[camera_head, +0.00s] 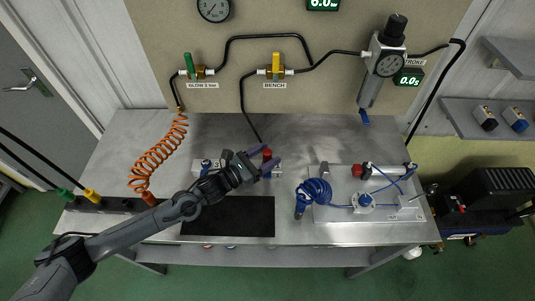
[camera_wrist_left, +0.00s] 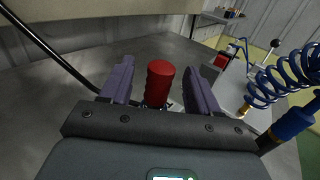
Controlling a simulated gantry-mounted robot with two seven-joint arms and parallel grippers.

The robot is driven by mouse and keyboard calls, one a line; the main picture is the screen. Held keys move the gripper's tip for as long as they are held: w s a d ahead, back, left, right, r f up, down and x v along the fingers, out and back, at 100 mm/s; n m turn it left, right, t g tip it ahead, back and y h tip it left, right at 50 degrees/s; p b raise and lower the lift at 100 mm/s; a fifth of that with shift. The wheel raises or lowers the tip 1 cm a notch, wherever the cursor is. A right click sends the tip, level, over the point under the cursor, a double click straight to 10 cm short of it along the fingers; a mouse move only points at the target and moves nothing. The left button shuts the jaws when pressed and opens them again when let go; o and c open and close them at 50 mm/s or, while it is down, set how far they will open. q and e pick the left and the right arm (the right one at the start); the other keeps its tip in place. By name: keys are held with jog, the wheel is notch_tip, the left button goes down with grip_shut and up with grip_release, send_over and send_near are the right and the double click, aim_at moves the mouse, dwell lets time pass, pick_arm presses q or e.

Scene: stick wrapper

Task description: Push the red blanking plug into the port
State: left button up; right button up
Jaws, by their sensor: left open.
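A red, ribbed, roughly cylindrical plug (camera_wrist_left: 159,82) stands upright between the two purple fingers of my left gripper (camera_wrist_left: 160,92) in the left wrist view. Gaps show on both sides of it, so the fingers are open around it without gripping it. In the head view my left gripper (camera_head: 266,160) is over the long light block on the bench, with the red plug (camera_head: 267,153) showing at its fingers. The plug's lower end and any port under it are hidden by the gripper. My right gripper is in neither view.
A pale board (camera_head: 335,213) with a red-ended cylinder (camera_head: 358,170), blue tubing and a coiled blue hose (camera_head: 314,191) lies to the right. A black mat (camera_head: 250,217) lies in front. An orange coiled hose (camera_head: 155,160) hangs at left. Bare bench lies behind the block.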

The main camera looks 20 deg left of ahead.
pick_arm(q)
jog(key=v, duration=1)
dwell(0.3)
